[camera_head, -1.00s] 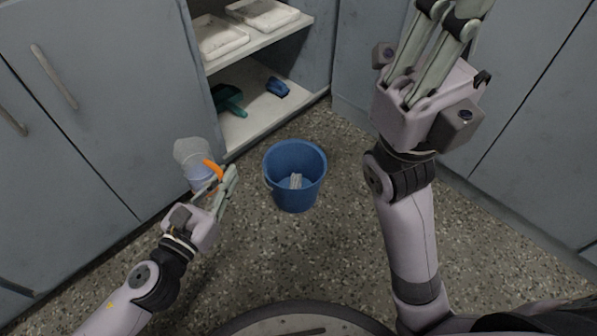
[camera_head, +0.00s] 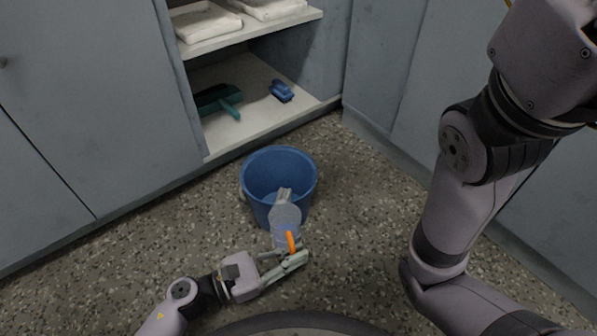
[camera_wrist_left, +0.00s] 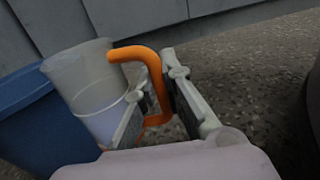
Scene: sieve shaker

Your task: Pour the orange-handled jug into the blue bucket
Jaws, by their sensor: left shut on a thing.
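My left gripper (camera_head: 287,257) is shut on the jug's orange handle (camera_head: 291,242). In the left wrist view the jug (camera_wrist_left: 92,82) is close to upright, with a pale bluish content in its lower part. The bucket (camera_wrist_left: 30,125) is beside it at the left, and the handle (camera_wrist_left: 150,62) lies between the fingers (camera_wrist_left: 150,100). My right gripper is out of the head view.
An open cupboard behind the bucket holds white folded items (camera_head: 207,22) on its upper shelf. A green dustpan-like item (camera_head: 218,100) and a blue item (camera_head: 281,91) lie on its lower shelf. Speckled floor (camera_head: 345,260) is clear to the bucket's right.

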